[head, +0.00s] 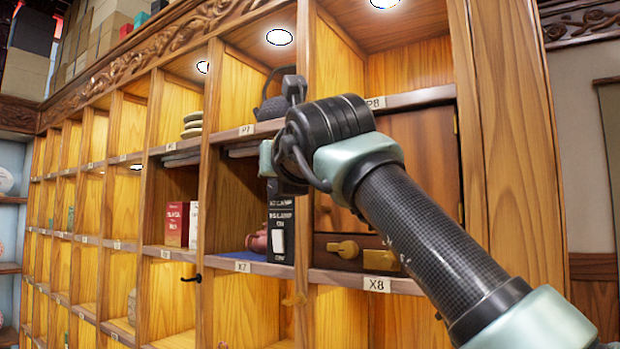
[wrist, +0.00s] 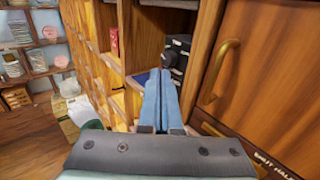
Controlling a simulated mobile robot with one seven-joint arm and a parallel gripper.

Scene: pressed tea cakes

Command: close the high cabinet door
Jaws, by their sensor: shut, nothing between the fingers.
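The high cabinet door (head: 425,150) is a brown wooden panel in the upper right cell of the shelving, partly hidden behind my arm in the head view. In the wrist view, the door (wrist: 275,75) fills the right side, with a curved brass handle (wrist: 217,70) near its left edge. It looks near its frame, but I cannot tell whether it is fully closed. My gripper (head: 266,160) is left of the door, in front of the neighbouring cell. Its fingers (wrist: 162,80) are together and empty, left of the handle and apart from it.
A dark labelled box (head: 281,225) stands in the cell left of the door. A drawer with a brass fitting (head: 348,250) is below the door. A dark teapot (head: 270,106) sits on the shelf above. Wooden uprights separate the cells.

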